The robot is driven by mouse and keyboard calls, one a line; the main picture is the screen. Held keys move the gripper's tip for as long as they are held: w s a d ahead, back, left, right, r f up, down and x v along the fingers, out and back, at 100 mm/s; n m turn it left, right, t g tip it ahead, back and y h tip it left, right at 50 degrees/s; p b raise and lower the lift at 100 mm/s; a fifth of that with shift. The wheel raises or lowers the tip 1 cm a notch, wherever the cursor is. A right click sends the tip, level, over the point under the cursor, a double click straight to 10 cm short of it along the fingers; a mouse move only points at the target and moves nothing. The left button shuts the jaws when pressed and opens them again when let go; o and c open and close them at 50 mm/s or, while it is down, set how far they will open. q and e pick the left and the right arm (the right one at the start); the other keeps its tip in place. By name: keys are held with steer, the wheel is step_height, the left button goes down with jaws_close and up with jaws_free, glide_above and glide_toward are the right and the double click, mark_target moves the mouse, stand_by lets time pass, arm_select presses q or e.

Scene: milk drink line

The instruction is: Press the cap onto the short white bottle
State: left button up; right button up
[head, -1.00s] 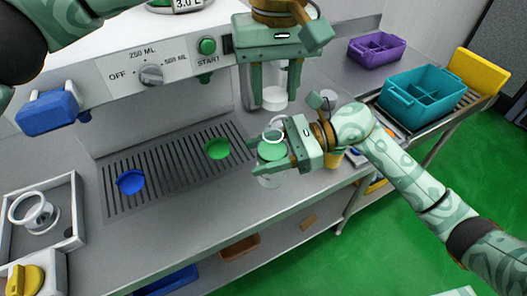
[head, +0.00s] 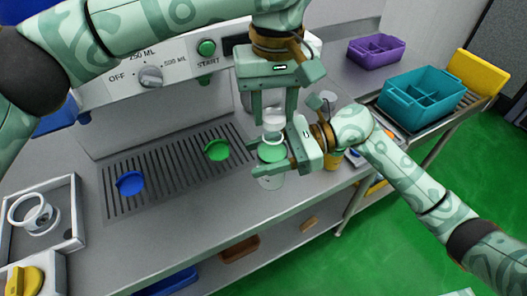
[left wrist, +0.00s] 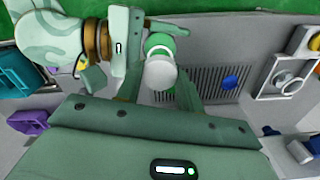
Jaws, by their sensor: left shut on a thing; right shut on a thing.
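My left gripper (head: 276,112) points down and is shut on a white round cap (head: 272,118). The cap also shows between its fingers in the left wrist view (left wrist: 160,73). The fingers hide much of the bottle.
A slatted drip tray (head: 165,165) holds a blue round piece (head: 130,183) and a green one (head: 216,149). The dispenser panel (head: 120,70) stands behind. A teal crate (head: 420,97) and a purple crate (head: 376,51) are at right. The counter's front middle is clear.

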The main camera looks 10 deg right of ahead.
mark_target(274, 117)
arm_select(q)
steer(key=shift+s+r, duration=0.1)
stand_by(0.5)
steer(key=shift+f, duration=0.95)
steer(key=shift+f, duration=0.6)
steer(key=o, duration=1)
step_height(274, 117, up, 12)
steer(key=shift+f, duration=0.1)
